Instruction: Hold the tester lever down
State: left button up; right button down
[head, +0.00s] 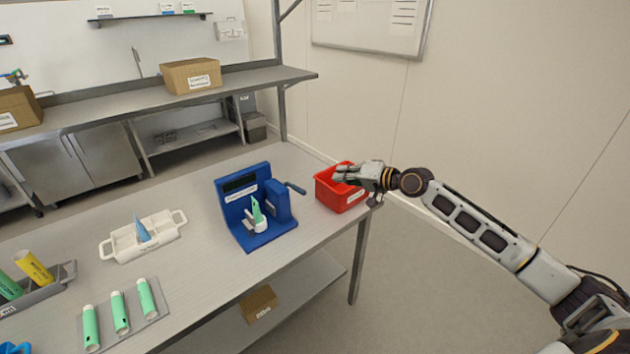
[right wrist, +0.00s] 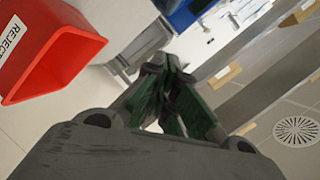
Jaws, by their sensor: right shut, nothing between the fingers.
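The blue tester (head: 249,215) stands on the steel table, with a light green tube (head: 257,210) upright in its white holder. Its dark lever (head: 295,188) sticks out at the upper right of the tester. My right gripper (head: 340,173) is over the red bin, to the right of the lever and apart from it. In the right wrist view its fingers (right wrist: 165,85) are together with nothing between them. The blue tester shows only in part at the top of that view (right wrist: 190,10). My left gripper is not in view.
The red bin (head: 342,198), labelled REJECT in the right wrist view (right wrist: 50,50), sits at the table's right edge. A white tray (head: 150,240) with a blue cone stands left of the tester. Several green tubes (head: 118,312) lie in front. The table between tray and tester is clear.

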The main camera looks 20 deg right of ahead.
jog(key=shift+w, duration=0.15)
jog(key=w+a+f+p, duration=0.3)
jog(key=w+a+f, duration=0.2)
jog(key=a, duration=0.3)
jog(key=shift+w+p, duration=0.3)
jog(key=shift+w, duration=0.4)
dwell(0.6)
jog(key=shift+f+b, duration=0.15)
jog(key=shift+b, duration=0.15)
jog(key=shift+s+f+b, duration=0.1)
jog(key=shift+f+b, duration=0.05)
jog(key=shift+b, duration=0.55)
